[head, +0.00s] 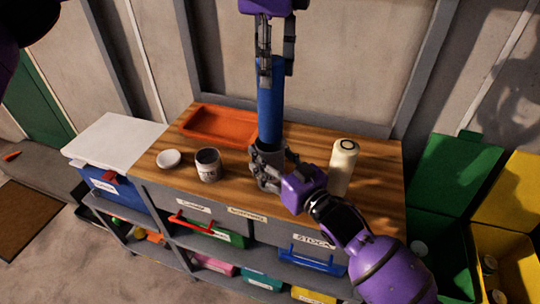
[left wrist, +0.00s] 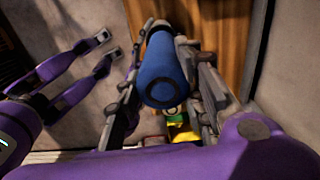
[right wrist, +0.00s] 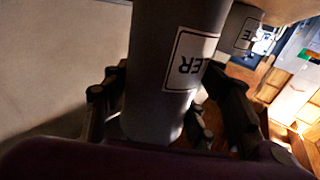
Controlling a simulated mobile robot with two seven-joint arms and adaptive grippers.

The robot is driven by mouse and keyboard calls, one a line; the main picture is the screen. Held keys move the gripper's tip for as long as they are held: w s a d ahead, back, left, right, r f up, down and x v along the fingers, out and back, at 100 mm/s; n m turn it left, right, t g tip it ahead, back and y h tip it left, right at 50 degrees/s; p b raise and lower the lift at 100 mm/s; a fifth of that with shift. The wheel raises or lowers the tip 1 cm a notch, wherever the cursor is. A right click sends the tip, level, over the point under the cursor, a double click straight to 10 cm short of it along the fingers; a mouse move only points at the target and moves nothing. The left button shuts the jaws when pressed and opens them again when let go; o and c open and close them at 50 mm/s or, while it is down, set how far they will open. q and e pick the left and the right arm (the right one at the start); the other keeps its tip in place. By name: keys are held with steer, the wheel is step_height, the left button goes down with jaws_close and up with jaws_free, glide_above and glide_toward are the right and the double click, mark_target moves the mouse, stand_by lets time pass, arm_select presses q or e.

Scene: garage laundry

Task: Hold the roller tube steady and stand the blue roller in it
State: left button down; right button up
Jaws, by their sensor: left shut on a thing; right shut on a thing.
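The blue roller (head: 270,105) hangs upright in the head view. My left gripper (head: 271,66) is shut on its upper part, and the left wrist view shows the roller's end (left wrist: 163,85) between the fingers. The grey roller tube (head: 266,158) stands on the wooden worktop below it. My right gripper (head: 268,178) is shut around the tube from the front right. In the right wrist view the tube (right wrist: 165,75) bears an upside-down label. The roller's lower end meets the tube's mouth in the head view; I cannot tell how far inside it is.
A grey labelled cup (head: 208,166) and a white bowl (head: 169,158) stand to the left on the worktop (head: 145,180). An orange tray (head: 207,109) lies behind. A cream cylinder (head: 343,166) stands to the right of my right gripper.

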mark_target(270, 90)
arm_select(q)
steer(key=shift+f, duration=2.65)
steer(key=c, duration=1.1)
jaws_free()
step_height(270, 90, up, 12)
